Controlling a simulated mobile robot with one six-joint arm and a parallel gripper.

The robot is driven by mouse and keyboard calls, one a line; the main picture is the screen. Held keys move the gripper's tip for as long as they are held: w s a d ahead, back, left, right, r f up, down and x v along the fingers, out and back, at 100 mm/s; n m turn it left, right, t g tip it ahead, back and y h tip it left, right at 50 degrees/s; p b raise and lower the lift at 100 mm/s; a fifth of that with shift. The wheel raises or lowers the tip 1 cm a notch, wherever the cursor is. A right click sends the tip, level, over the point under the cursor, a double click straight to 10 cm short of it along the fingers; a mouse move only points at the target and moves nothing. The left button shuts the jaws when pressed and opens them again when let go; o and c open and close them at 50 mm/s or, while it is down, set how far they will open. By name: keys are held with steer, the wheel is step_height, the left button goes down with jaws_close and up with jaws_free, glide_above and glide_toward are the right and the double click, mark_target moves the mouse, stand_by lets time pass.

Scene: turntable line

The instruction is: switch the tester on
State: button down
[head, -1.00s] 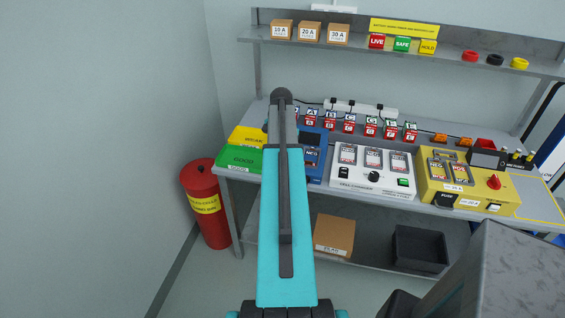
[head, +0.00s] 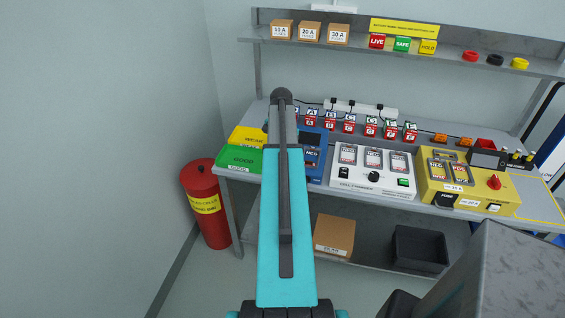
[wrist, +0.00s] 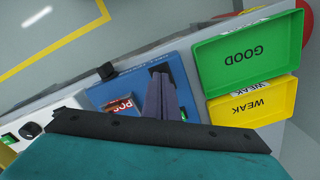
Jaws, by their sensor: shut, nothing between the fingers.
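The tester is a blue box (head: 314,157) on the bench, with a dark screen and a NEG marking in the head view, partly hidden behind my arm. In the wrist view the blue tester (wrist: 135,75) lies under my gripper (wrist: 160,78), with a red cell marked POS on it and a small green patch beside my fingers. My fingers are shut and empty, pointing at the tester's face near its side by the trays. I cannot tell whether they touch it. The tester's switch is not clearly seen. In the head view my gripper is hidden behind my arm.
A green GOOD tray (wrist: 245,60) and a yellow WEAK tray (wrist: 253,102) sit beside the tester. A white charger (head: 372,175) and a yellow box (head: 467,190) stand to its right in the head view. A red bin (head: 206,207) stands on the floor at left.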

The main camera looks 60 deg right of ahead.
steer(key=shift+f+b, duration=0.35)
steer(key=shift+f, duration=0.45)
stand_by(1.3)
steer(key=shift+r, duration=0.15)
step_height(320, 180, up, 7)
steer(key=p, duration=0.4)
stand_by(0.7)
stand_by(0.5)
